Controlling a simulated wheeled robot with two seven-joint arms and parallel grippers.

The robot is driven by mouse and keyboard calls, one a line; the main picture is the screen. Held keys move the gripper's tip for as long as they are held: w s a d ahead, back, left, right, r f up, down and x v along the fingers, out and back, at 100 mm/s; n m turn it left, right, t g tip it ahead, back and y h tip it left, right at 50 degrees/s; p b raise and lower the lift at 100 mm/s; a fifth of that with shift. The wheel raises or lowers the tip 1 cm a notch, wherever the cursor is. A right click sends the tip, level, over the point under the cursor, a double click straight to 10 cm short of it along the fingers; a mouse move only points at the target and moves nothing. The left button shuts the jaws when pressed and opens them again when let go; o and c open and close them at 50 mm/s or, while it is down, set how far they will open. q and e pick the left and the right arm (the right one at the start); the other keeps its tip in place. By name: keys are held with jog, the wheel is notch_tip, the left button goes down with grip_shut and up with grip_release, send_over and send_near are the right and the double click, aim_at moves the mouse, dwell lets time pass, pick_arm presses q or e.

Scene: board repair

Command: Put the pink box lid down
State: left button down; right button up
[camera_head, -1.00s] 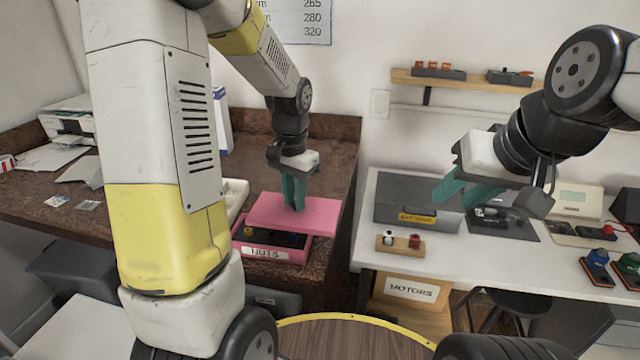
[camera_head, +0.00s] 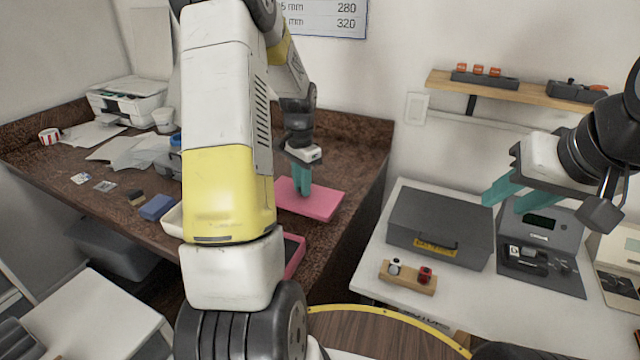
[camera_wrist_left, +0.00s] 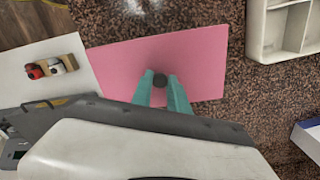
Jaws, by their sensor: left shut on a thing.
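The pink box lid (camera_head: 318,204) is a flat pink panel over the brown granite counter, behind the box. My left gripper (camera_head: 301,191) points down at it and is shut on its dark round knob; the knob (camera_wrist_left: 160,80) shows between the teal fingers in the left wrist view. I cannot tell whether the lid touches the counter. The pink box (camera_head: 294,254) stands in front, mostly hidden by my left arm. My right gripper (camera_head: 505,190) hangs at the right above the white table, teal fingers apart, empty.
A dark grey case (camera_head: 440,228) and a wooden block with two small parts (camera_head: 408,277) lie on the white table. A cream tray (camera_head: 173,221) and a blue box (camera_head: 157,207) stand left on the counter. A printer (camera_head: 128,98) is further back.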

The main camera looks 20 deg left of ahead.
pick_arm(q)
jog(key=shift+f, duration=1.85)
jog(key=c, duration=1.3)
grip_release()
jog(key=shift+f, duration=0.1)
